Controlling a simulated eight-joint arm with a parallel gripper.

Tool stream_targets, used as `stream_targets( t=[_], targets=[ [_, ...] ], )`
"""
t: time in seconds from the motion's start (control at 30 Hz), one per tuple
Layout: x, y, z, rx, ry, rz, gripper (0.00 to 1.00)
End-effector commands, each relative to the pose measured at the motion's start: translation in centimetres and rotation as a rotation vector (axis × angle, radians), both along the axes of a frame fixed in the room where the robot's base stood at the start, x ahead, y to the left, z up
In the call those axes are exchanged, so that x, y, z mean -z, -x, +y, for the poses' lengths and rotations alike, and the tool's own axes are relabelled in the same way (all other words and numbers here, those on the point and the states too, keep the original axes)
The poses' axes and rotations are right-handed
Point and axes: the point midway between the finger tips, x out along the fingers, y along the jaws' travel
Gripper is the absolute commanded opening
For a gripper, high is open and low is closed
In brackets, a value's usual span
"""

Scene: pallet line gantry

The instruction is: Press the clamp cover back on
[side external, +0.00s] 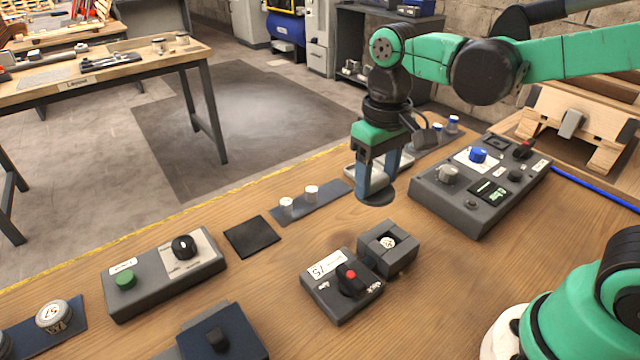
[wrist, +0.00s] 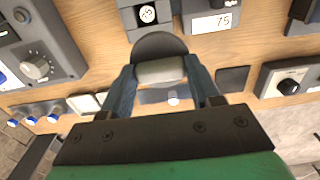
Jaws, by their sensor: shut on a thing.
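My gripper (side external: 374,178) hangs above the bench, and its blue-grey fingers (wrist: 161,68) close on a grey rounded piece with a dark round-edged plate, which looks like the clamp cover (wrist: 160,46). In the side view the cover (side external: 377,197) is level or nearly so, held clear of the bench. A dark grey open-topped block (side external: 402,259), probably the clamp body, stands in front of and below it. A white numbered disc (side external: 388,242) sits in its recess. The block also shows at the top of the wrist view (wrist: 131,21). Cover and block are apart.
A grey box (side external: 330,303) with a red-tipped lever and number label adjoins the block. A control panel (side external: 470,215) with knobs stands at right. A strip with white pegs (side external: 330,205), a black pad (side external: 252,237) and a green-button box (side external: 150,300) lie left.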

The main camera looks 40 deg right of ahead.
Motion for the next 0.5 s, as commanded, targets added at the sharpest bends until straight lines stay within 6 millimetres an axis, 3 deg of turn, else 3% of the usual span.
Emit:
stream_targets(
  t=[0.2,0.5],
  targets=[
    [0.9,2.8,-1.3,0.001,0.0,0.0,0.04],
    [2.7,3.1,-1.4,0.0,0.0,0.0,0.04]
  ],
)
